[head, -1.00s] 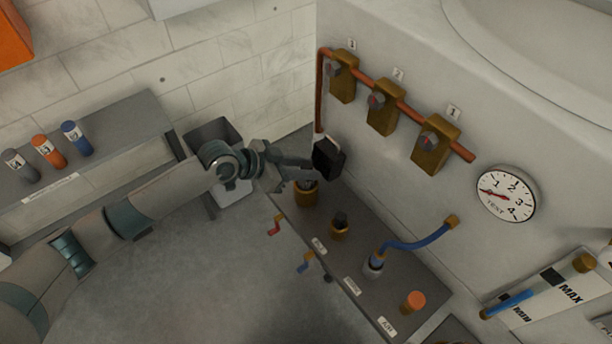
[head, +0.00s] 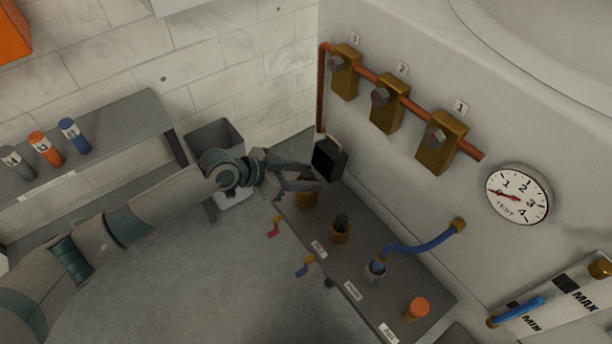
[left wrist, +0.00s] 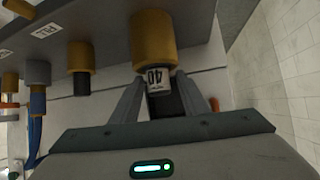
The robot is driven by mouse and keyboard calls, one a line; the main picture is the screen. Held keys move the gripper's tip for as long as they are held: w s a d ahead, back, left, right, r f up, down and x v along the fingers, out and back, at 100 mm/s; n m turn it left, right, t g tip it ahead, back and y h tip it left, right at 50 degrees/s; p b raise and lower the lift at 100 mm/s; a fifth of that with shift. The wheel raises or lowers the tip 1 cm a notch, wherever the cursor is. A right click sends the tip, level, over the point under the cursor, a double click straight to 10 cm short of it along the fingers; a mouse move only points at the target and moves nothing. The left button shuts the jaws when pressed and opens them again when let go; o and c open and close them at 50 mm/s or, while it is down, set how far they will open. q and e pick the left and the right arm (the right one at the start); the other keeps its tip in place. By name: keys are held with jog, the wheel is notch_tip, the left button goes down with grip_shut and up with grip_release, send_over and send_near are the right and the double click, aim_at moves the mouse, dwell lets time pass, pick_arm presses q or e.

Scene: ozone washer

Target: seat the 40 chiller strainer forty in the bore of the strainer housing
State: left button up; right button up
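The strainer housing is a brass cylinder (head: 307,196) at the far end of the grey bench in the head view. In the left wrist view it is the large brass cylinder (left wrist: 153,42). The strainer (left wrist: 158,82), with a white label reading 40, projects from the mouth of the housing; its other end is hidden inside. My left gripper (head: 314,175) is at the housing. In the left wrist view its fingers (left wrist: 159,84) stand on both sides of the strainer with a narrow gap at each side, so it looks open. My right gripper is in neither view.
A black box (head: 328,160) is close behind the left fingers, by the wall. Other brass fittings (head: 340,232) and a blue hose (head: 418,245) stand along the bench.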

pick_arm(q)
jog(key=shift+s+f, duration=0.15)
jog(key=shift+s, duration=0.05)
jog(key=shift+a+r, duration=0.1)
jog(key=shift+r, duration=0.1)
jog(key=b+v, duration=0.2)
jog(key=v, duration=0.9)
jog(key=shift+a+r+b, duration=0.2)
jog(key=shift+r+b, duration=0.2)
jog(key=shift+s+f, duration=0.1)
